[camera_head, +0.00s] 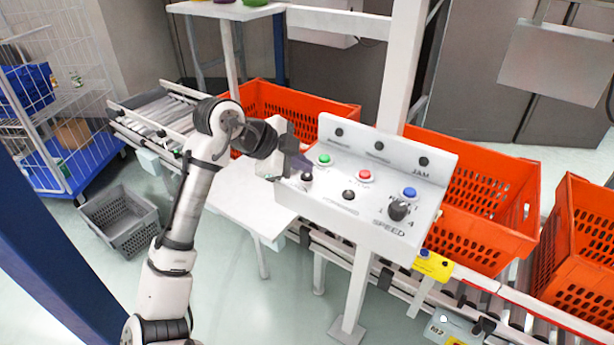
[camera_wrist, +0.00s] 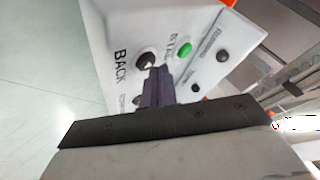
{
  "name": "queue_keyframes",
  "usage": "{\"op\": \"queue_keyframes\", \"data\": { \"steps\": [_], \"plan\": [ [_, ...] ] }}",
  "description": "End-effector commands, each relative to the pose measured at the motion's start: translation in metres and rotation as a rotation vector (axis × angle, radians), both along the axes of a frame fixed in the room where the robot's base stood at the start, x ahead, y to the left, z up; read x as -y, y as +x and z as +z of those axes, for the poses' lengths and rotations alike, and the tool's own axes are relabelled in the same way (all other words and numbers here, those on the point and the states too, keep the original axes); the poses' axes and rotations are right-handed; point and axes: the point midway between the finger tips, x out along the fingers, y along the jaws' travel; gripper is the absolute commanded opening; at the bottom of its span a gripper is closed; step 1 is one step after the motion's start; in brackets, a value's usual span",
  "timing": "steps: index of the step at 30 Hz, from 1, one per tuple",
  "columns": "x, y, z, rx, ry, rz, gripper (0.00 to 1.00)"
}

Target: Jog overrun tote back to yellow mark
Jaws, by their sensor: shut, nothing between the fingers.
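The white control panel (camera_head: 375,190) has a green button (camera_head: 324,159), a red button (camera_head: 365,175), a blue button (camera_head: 409,193) and a black SPEED knob (camera_head: 398,210). My gripper (camera_head: 304,168) is shut and empty over the panel's left end. In the wrist view its dark fingers (camera_wrist: 157,88) point at the black control beside the word BACK (camera_wrist: 146,58); I cannot tell if they touch it. An orange tote (camera_head: 480,195) stands on the conveyor behind the panel, near the yellow mark (camera_head: 433,265) on the conveyor's side rail.
Another orange tote (camera_head: 583,250) stands at the right, and one more (camera_head: 270,97) is behind my arm. A white post (camera_head: 400,70) rises behind the panel. A grey crate (camera_head: 120,220) sits on the floor at left, near a wire cage cart (camera_head: 60,110).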

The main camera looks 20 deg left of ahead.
Motion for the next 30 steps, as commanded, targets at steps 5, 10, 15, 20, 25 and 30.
{"op": "queue_keyframes", "data": {
  "steps": [5, 10, 15, 20, 25, 30],
  "plan": [
    [0.0, -0.0001, 0.0002, 0.0, 0.0, 0.0, 0.0],
    [0.0, -0.0002, -0.0003, 0.0, 0.0, 0.0, 0.0],
    [0.0, -0.0002, -0.0023, -0.001, 0.0, -0.001, 0.0],
    [0.0002, -0.0001, -0.0043, -0.001, 0.0, -0.001, 0.0],
    [0.0001, -0.0002, -0.0064, -0.001, 0.0, -0.001, 0.0],
    [0.0002, -0.0003, -0.0085, -0.002, 0.0, -0.001, 0.0]
  ]
}}
